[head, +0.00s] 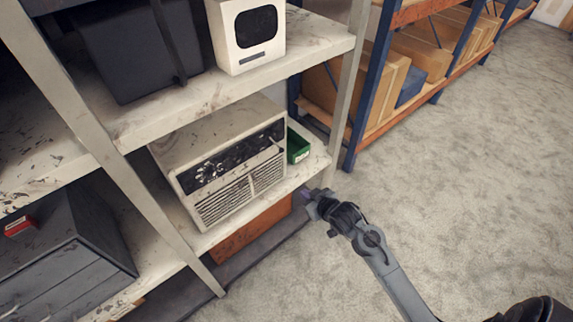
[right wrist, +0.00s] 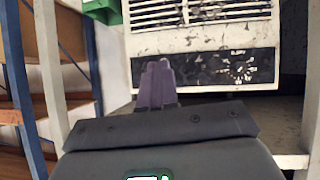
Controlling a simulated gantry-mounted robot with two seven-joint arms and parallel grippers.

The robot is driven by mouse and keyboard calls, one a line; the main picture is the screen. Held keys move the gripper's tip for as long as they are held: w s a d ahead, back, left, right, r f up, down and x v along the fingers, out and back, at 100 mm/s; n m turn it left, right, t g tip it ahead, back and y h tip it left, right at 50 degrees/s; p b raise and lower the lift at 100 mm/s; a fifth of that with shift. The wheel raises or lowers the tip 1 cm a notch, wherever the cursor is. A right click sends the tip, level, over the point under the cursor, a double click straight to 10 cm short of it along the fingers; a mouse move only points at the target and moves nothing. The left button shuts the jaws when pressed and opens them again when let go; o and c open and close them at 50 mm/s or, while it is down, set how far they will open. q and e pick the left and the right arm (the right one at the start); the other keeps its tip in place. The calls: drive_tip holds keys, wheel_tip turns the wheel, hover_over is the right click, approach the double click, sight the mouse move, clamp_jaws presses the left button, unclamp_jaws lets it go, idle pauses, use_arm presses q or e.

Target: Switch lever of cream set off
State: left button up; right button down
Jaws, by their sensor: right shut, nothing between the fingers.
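The cream set (head: 215,135) is a worn box on the middle shelf, with a dark control panel (head: 232,158) above two slatted grilles. In the right wrist view the set (right wrist: 200,42) appears upside down, with its panel below the grilles. A thin pale piece (head: 277,146) shows near the panel's right end; I cannot tell whether it is the lever. My right gripper (head: 308,194) is shut and empty, low and right of the set by the shelf's front edge. In the right wrist view its fingertips (right wrist: 156,68) overlap the panel's left end; contact is unclear. My left gripper is not in view.
A green bin (head: 298,146) stands just right of the set. A shelf post (head: 347,85) rises close to my right gripper. A cream monitor (head: 248,35) stands on the shelf above. Dark cases (head: 65,250) fill the lower left. Open floor (head: 470,180) lies to the right.

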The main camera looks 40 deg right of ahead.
drive_tip(key=w+d+b, duration=0.1)
drive_tip(key=w+d, duration=0.2)
drive_tip(key=m+t+h+b, duration=0.1)
drive_tip(key=t+b, duration=0.1)
approach(283, 151)
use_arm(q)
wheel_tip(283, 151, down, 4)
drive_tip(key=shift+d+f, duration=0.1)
use_arm(e)
drive_tip(key=x, duration=0.6)
drive_tip(key=shift+w+f, duration=0.1)
drive_tip(key=shift+w, duration=0.3)
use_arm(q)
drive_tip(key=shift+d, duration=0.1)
